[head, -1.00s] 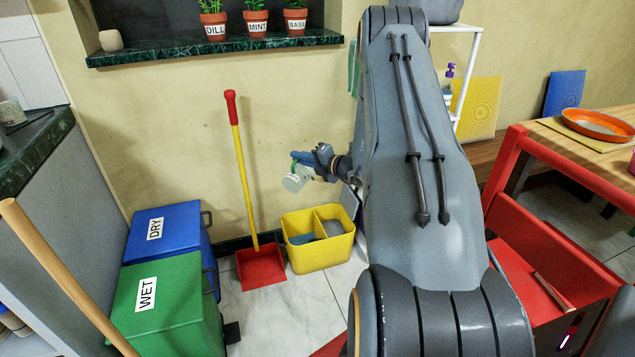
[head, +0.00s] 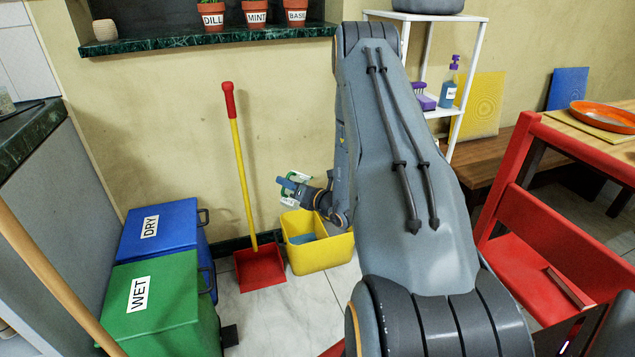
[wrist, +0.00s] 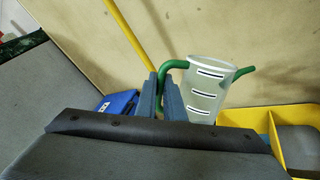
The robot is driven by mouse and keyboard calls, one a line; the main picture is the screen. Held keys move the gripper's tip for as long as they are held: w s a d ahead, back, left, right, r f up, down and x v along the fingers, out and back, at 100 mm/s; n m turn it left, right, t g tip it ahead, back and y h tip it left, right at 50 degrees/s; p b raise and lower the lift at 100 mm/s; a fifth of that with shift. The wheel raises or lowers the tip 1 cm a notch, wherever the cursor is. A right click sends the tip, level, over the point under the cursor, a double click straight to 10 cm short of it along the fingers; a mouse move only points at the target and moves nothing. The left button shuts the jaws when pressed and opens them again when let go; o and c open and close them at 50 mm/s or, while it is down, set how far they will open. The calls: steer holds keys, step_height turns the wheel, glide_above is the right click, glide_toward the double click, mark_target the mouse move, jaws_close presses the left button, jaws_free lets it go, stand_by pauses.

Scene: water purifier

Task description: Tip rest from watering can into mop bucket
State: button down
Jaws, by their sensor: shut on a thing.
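My gripper (wrist: 161,95) is shut on the green handle of a clear watering can (wrist: 207,88). In the wrist view the can is close to upright with a slight tilt, and its green spout points right. Black-and-white marks run down its side. I cannot tell how much water is in it. The yellow mop bucket (head: 318,257) stands on the floor below, and its rim shows under the can in the wrist view (wrist: 240,116). In the head view my gripper (head: 288,184) is above the bucket's left side, with the can mostly hidden.
A red dustpan (head: 260,268) with a yellow handle stands left of the bucket. A blue DRY bin (head: 160,231) and a green WET bin (head: 160,300) are further left. A red chair (head: 535,255) is at the right. The wall is close behind the bucket.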

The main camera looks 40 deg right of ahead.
steer(key=s+a+f+n+t+b, duration=0.1)
steer(key=a+f+n+b, duration=0.4)
steer(key=f, duration=0.5)
steer(key=shift+s+a+f+n+b, duration=0.2)
steer(key=shift+s+a+n+b, duration=0.2)
steer(key=shift+s+a+n, duration=0.45)
steer(key=shift+w+a+n, duration=0.1)
steer(key=shift+w+n, duration=0.05)
steer(key=shift+n, duration=0.1)
